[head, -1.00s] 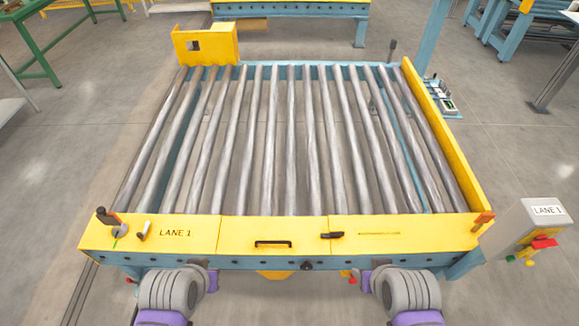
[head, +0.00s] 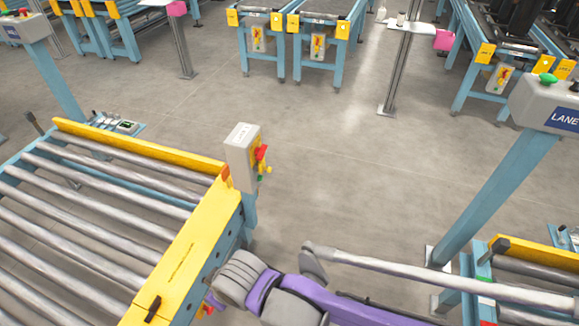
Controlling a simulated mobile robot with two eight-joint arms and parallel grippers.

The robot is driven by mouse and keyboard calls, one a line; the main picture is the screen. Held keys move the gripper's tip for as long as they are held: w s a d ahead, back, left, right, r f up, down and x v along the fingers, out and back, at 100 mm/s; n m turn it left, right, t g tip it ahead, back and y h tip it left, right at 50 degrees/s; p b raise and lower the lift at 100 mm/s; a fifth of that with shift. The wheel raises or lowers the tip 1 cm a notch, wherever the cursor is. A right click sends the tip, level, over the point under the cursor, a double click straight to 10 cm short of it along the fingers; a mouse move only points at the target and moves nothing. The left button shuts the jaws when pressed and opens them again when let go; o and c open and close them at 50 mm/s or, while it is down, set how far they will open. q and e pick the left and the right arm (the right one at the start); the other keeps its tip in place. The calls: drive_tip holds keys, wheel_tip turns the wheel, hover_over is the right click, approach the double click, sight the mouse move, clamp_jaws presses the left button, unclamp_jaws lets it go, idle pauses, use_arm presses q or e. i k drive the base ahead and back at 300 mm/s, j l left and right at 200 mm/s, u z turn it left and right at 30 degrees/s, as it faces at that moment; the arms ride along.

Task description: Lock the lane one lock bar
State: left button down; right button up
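The lane one conveyor (head: 205,232) fills the lower left of the head view, with its yellow front edge plate cut off at the bottom. A small black handle (head: 153,308) sits on that plate. I cannot tell which part is the lock bar. My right arm comes in from the lower right. Its gripper (head: 213,301) is at the front side of the lane, just below the yellow plate and mostly hidden by the grey ribbed wrist. Its fingers cannot be made out. My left gripper is out of view.
A grey control box (head: 243,157) with red, yellow and green parts stands at the lane's right corner. A long grey bar (head: 430,274) crosses the lower right. A post with a LANE sign box (head: 550,102) stands at right. Open floor (head: 340,170) lies between.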

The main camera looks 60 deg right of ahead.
sight(262, 165)
drive_tip(key=z, duration=1.7)
drive_tip(key=i+z, duration=0.3)
drive_tip(key=i, duration=0.2)
drive_tip(key=i+j, duration=0.15)
drive_tip(key=i, duration=0.2)
drive_tip(key=z, duration=0.05)
